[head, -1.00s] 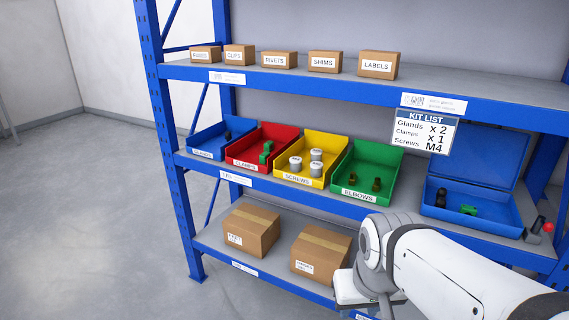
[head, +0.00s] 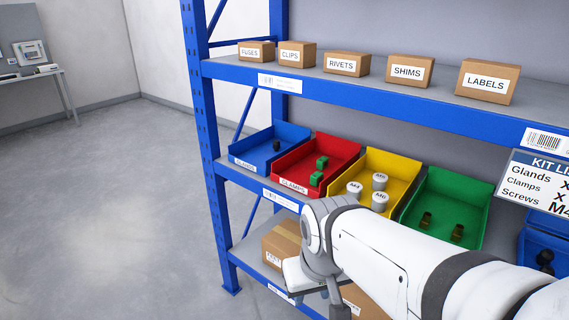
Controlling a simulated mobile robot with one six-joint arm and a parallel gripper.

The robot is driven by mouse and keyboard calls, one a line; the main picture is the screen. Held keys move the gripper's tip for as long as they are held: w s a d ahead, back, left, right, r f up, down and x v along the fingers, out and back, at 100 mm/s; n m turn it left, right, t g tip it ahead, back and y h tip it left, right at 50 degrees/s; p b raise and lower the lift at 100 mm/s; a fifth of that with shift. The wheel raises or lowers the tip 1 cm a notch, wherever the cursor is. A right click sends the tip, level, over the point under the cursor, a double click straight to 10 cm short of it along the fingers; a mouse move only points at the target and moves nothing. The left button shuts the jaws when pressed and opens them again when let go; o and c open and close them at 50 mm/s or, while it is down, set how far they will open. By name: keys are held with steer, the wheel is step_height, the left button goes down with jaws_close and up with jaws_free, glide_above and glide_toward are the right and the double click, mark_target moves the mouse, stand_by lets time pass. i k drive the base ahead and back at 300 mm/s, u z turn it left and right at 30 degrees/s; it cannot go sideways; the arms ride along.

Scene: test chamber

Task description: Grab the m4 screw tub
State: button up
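The yellow screws bin (head: 402,165) stands on the middle shelf and holds three small grey-white tubs. The front left tub (head: 354,188) seems to read M4. The other two, a rear tub (head: 380,181) and a front right tub (head: 379,201), have labels too small to read surely. My white arm crosses the lower right, in front of the bin's lower front. Only part of my gripper (head: 338,309) shows at the bottom edge, below and left of the tubs and apart from them. Its fingertips are out of clear sight, so its opening is hidden.
A blue bin (head: 250,146), a red bin (head: 335,147) with green clamps and a green bin (head: 470,190) flank the yellow one. Labelled boxes line the upper shelf (head: 340,82). The kit list sign (head: 535,182) hangs at right, above a blue case (head: 535,230). Floor at left is clear.

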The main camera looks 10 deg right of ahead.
mark_target(354, 190)
steer(key=u, duration=0.15)
steer(key=i, duration=0.9)
steer(key=z, duration=0.25)
